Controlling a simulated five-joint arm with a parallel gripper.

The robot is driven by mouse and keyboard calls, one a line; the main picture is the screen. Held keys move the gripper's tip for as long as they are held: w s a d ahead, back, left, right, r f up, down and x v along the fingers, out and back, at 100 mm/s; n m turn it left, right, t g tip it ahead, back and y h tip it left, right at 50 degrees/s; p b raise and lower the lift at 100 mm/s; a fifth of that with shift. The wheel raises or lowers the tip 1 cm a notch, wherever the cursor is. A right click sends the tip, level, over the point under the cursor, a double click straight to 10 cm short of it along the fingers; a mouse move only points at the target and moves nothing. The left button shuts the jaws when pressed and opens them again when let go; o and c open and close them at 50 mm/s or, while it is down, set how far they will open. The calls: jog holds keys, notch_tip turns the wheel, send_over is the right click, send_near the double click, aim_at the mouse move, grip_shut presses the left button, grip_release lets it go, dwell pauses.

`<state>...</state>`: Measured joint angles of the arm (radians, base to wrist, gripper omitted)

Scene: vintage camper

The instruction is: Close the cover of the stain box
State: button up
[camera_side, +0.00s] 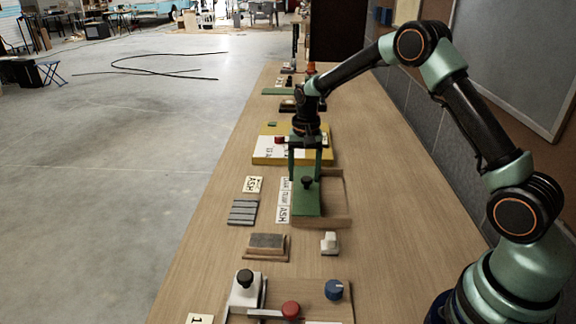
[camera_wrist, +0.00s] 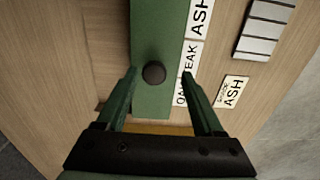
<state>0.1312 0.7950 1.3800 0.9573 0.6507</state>
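The stain box (camera_side: 334,221) is a low wooden box with labels reading ASH, TEAK and OAK along its left side. Its green cover (camera_side: 306,205) is a flat panel with a black knob (camera_side: 307,182). The cover lies over the left part of the box, and a strip of wooden interior shows to its right. In the wrist view the cover (camera_wrist: 163,30) and knob (camera_wrist: 153,73) are seen from above. My gripper (camera_wrist: 159,73) is open, with one finger on each side of the knob and a gap to it. I cannot tell whether the fingertips touch the cover.
A yellow-edged board (camera_side: 262,157) with a red knob lies behind the box. Grey strips (camera_side: 243,212) and an ASH card (camera_side: 254,184) lie left. A wooden block (camera_side: 266,243), a white piece (camera_side: 330,242) and a blue knob (camera_side: 334,289) stand nearer. Bare bench lies to the right.

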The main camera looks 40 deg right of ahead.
aim_at(305, 179)
jog(key=shift+s+r, duration=0.1)
notch_tip(305, 179, up, 12)
dwell(0.6)
jog(key=s+a+r+n+t, duration=0.3)
jog(key=s+a+r+n, duration=0.15)
jog(key=s+r, duration=0.55)
jog(key=s+a+f+n+t, duration=0.2)
jog(key=s+f+n, duration=0.1)
jog(key=s, duration=0.8)
jog(key=shift+s+f+n+t, duration=0.2)
jog(key=shift+n+t, duration=0.1)
jog(key=shift+n, duration=0.45)
